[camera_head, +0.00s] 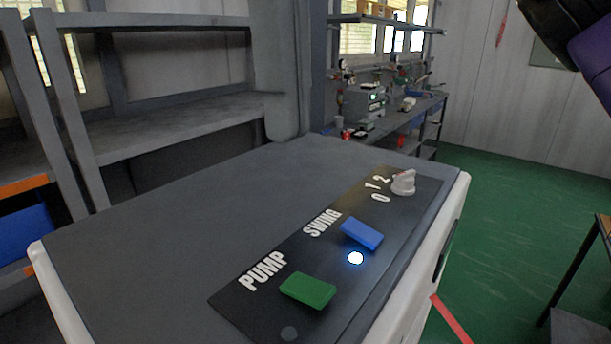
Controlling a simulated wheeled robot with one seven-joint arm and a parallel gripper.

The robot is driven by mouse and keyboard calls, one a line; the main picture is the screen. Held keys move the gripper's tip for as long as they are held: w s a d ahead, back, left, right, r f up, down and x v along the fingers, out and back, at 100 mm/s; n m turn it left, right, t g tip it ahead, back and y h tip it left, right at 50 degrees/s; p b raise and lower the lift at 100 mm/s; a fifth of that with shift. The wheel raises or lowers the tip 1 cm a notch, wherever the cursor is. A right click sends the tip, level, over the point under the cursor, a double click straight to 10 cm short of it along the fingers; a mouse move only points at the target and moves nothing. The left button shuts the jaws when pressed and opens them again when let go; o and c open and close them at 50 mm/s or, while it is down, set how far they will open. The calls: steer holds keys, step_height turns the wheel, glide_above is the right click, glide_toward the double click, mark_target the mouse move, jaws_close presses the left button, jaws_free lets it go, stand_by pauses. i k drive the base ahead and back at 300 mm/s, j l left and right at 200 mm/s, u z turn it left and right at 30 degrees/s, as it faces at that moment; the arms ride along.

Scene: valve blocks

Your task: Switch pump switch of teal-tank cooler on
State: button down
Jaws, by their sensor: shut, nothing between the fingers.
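The pump switch (308,290) is a green rocker beside the white word PUMP, on the black control panel (235,303) on top of a grey cooler (150,230) with white edges. A small round lamp (289,334) near the green rocker looks dark. I cannot tell clearly which way the rocker is tipped. No teal tank shows, so its colour cannot be checked here. My gripper is out of the picture; only a dark and purple part of my arm shows at the top right corner.
The blue swing switch (361,234) has a lit white-blue lamp (355,258) close by. A pale knob (404,183) stands up at the panel's far end by 0, 1, 2. Grey shelves (165,125) stand at the left. Green floor (520,190) is open at the right.

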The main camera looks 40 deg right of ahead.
mark_target(315, 293)
steer(key=k+l, duration=0.15)
steer(key=k, duration=0.35)
steer(key=k+l, duration=0.15)
steer(key=k, duration=0.3)
